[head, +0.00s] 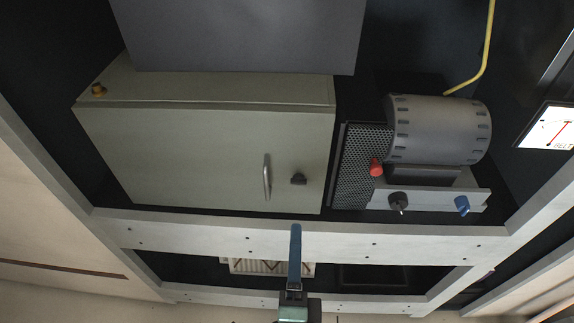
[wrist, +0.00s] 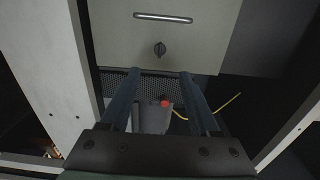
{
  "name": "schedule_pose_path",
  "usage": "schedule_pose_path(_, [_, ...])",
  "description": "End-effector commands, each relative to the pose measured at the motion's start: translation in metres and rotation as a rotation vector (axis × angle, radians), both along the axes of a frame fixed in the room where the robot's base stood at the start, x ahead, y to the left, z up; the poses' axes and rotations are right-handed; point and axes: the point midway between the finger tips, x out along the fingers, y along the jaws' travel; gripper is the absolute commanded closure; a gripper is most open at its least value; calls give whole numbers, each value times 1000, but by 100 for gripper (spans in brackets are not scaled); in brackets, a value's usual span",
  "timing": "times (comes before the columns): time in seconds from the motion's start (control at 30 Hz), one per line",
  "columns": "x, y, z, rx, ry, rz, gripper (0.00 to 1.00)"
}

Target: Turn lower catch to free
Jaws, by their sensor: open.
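A small dark catch (head: 298,179) sits on the grey-green cabinet door (head: 205,150), right of the bar handle (head: 267,177). The wrist view shows this catch (wrist: 160,49) below the handle (wrist: 163,17); its grip looks roughly upright there, but its exact setting is too small to tell. No second catch shows clearly on the door. My gripper (wrist: 159,72) is open and empty, its two blue fingers apart on either side of the catch's line and short of it in the picture. In the head view my gripper (head: 295,235) shows edge-on in front of the pale frame rail.
A motor (head: 438,130) stands beside the cabinet, with a red knob (head: 376,167), a black knob (head: 398,202) and a blue knob (head: 462,204) near it. A pale frame rail (head: 180,237) crosses before the cabinet. A yellow cable (head: 483,62) hangs near the motor.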

Motion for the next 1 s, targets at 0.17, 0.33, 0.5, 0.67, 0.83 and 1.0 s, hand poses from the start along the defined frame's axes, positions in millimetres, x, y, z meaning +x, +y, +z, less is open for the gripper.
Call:
schedule_pose_path(0.17, [17,0,1,0,-3,-1,38])
schedule_pose_path(0.33, [45,0,2,-2,-4,-1,38])
schedule_pose_path(0.5, [75,-1,3,-3,-3,-1,38])
schedule_pose_path(0.67, [101,0,2,-3,-2,0,38])
schedule_pose_path(0.83, [119,0,1,-2,-1,1,38])
schedule_pose_path(1.0, [128,0,0,-3,-1,0,38])
